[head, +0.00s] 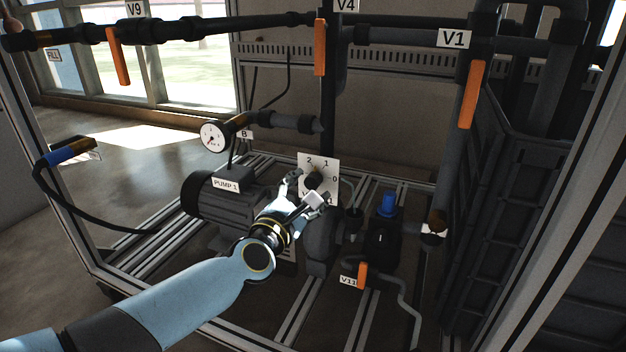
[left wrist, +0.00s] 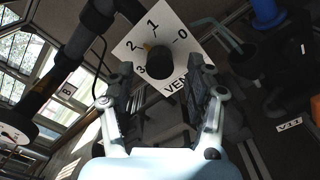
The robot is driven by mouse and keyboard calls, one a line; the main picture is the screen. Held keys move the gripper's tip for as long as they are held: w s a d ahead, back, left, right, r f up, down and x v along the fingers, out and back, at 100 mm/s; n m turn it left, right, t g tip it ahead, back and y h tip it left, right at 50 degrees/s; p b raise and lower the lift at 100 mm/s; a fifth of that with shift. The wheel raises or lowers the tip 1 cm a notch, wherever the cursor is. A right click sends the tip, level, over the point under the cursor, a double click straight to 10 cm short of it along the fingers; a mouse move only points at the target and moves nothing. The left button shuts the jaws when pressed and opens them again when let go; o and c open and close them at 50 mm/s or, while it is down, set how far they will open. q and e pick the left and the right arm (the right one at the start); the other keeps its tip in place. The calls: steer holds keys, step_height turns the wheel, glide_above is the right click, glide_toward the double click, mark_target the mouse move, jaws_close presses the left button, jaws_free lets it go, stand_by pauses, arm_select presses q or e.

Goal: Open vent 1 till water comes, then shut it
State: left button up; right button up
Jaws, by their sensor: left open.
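The vent dial is a white square plate (head: 332,163) marked 0, 1, 2 and 3, with a round black knob (head: 313,181) in its middle. In the left wrist view the plate (left wrist: 178,17) carries a partly hidden label starting "VEN". The knob (left wrist: 160,63) has a yellowish pointer lying between 1 and 2. My left gripper (head: 304,187) is open at the dial. In the left wrist view its fingers (left wrist: 158,78) stand apart on either side of the knob; I cannot tell if they touch it. I can make out no water. My right gripper is out of view.
Pump 1 (head: 232,200) stands left of the dial, with a pressure gauge (head: 214,137) above. A blue-capped black unit (head: 383,240) and the orange V11 handle (head: 362,275) are to the right. Pipes with orange handles, including V1's (head: 471,95), run overhead.

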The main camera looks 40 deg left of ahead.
mark_target(311, 185)
arm_select(q)
steer(key=shift+x, duration=1.7)
steer(key=shift+c, duration=0.3)
jaws_close()
